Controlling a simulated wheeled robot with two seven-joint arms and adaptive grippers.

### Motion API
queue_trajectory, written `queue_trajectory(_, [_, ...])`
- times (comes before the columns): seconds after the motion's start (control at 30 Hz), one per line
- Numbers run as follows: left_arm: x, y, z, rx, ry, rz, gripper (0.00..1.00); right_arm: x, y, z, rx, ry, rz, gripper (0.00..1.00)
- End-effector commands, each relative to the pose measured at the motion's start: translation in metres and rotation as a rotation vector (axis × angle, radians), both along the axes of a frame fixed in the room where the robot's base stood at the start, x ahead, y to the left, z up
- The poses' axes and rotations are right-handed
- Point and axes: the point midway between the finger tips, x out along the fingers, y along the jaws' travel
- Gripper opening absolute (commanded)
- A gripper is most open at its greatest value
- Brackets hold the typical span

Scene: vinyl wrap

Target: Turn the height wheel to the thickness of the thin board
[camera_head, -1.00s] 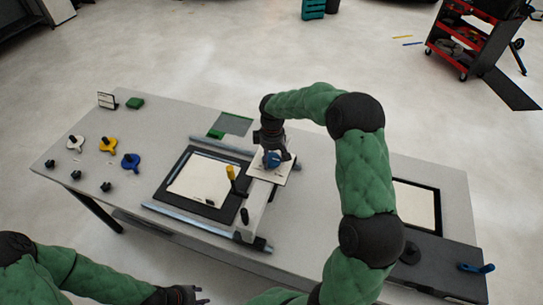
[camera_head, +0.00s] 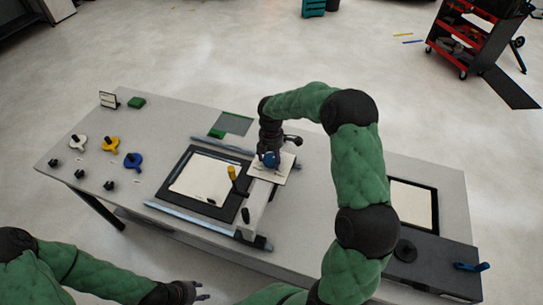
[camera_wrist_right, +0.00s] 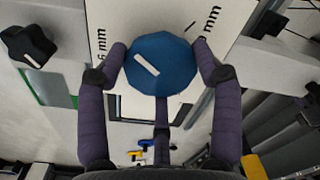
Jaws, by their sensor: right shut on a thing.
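The height wheel (camera_wrist_right: 160,65) is a blue faceted knob on a white dial plate (camera_wrist_right: 118,22). Its white mark slants toward the upper left, on the side of the "6 mm" label; another "mm" label at upper right is partly hidden. My right gripper (camera_wrist_right: 162,68) is shut on the wheel, with fingers on both sides. The wheel also shows in the head view (camera_head: 269,160). A pale board (camera_head: 203,178) lies on a black mat and another pale board (camera_head: 411,204) lies at right; I cannot tell which is thin. My left gripper (camera_head: 190,292) hangs near the bottom edge, its jaws unclear.
A yellow-topped handle (camera_head: 233,173) stands beside the bridge (camera_head: 256,208). White, yellow and blue knobs (camera_head: 133,161) sit at left with small black ones. A black knob (camera_wrist_right: 27,45) is close to my right gripper. A blue-handled tool (camera_head: 471,267) lies at far right.

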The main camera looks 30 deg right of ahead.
Motion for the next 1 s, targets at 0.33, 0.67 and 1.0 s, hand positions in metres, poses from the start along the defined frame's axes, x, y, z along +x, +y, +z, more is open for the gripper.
queue_trajectory(0.33, [0.000,0.000,0.012,0.000,0.000,0.000,0.40,0.000,-0.001,0.001,-0.001,0.002,0.319,0.33])
queue_trajectory(0.67, [0.000,0.000,0.019,0.000,0.000,0.000,0.40,0.000,-0.001,0.001,0.000,0.001,0.539,0.33])
queue_trajectory(1.0, [0.000,0.000,0.022,0.000,0.000,0.000,0.40,0.001,-0.001,0.001,-0.001,-0.001,0.635,0.33])
